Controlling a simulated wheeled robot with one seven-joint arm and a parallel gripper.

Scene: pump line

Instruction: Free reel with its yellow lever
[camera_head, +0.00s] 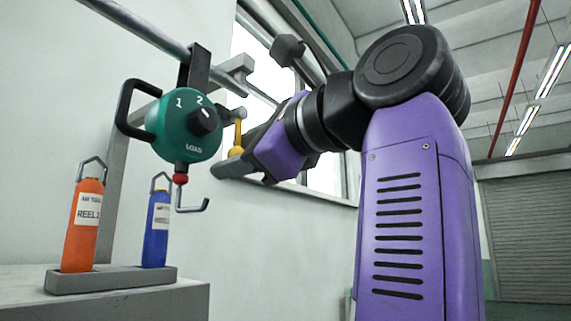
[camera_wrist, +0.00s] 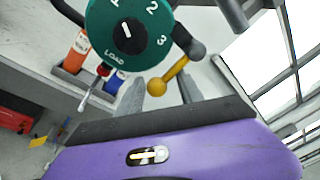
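The reel (camera_head: 183,125) is a round green body marked 1, 2 and LOAD, with a black knob (camera_head: 204,121) and a black side handle. It hangs by a black bracket from a rail. A red ball and a metal hook hang below it. Its yellow lever (camera_head: 238,136) sticks out at the right and points down. In the wrist view the reel (camera_wrist: 130,38) also shows a 3, and the lever (camera_wrist: 172,74) ends in a yellow ball. My gripper (camera_wrist: 160,94) is open, its grey fingers spread on either side of the ball end. I cannot tell whether they touch it.
An orange tool (camera_head: 83,228) with a REEL label and a blue tool (camera_head: 157,232) stand in a grey holder (camera_head: 110,281) below left. The rail (camera_head: 150,35) runs above. A window (camera_head: 325,175) is behind my arm.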

